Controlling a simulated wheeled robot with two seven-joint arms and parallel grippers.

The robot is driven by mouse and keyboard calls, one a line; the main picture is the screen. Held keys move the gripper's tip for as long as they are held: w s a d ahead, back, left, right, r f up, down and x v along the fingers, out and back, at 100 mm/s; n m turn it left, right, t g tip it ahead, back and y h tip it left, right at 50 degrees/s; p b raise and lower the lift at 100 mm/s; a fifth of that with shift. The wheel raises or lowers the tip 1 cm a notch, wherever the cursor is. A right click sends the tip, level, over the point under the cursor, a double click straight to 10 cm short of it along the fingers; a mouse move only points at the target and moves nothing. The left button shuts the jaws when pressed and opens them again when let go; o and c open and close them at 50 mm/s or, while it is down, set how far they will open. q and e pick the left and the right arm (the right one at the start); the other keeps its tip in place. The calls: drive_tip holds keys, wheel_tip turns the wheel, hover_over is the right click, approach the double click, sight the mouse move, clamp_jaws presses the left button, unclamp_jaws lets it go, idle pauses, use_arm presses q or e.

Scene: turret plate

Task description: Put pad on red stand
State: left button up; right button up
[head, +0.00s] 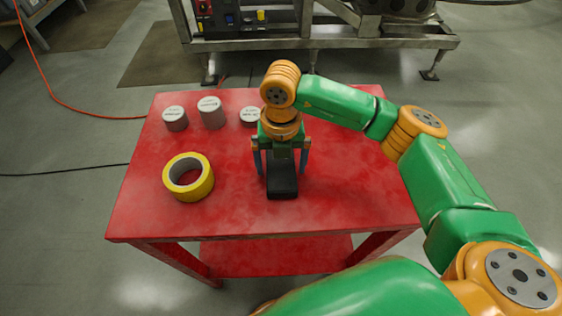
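A red stand (345,205), a low table with a lower shelf, fills the middle of the head view. A dark, flat block (283,183), which may be the pad, shows near the middle of its top. My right gripper (281,168) points down over the stand, with its two fingers apart, one on each side of the dark block. Narrow gaps show between the fingers and the block, so it looks open. The gripper body hides the block's far end. I cannot tell whether the block rests on the stand. My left gripper is not in view.
A yellow tape roll (202,191) lies on the stand's left part. Grey cylinders with white labelled tops, one at the back left (176,119), one taller (211,113) and one by my wrist (250,116), stand behind it. The stand's right side is clear. Metal machinery (330,43) stands beyond.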

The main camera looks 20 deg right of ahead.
sight(281, 166)
drive_tip(key=shift+r, duration=0.2)
wheel_tip(281, 166, up, 5)
drive_tip(key=shift+r+b, duration=0.1)
drive_tip(key=shift+b, duration=0.65)
wheel_tip(281, 166, up, 7)
drive_tip(key=shift+f, duration=0.2)
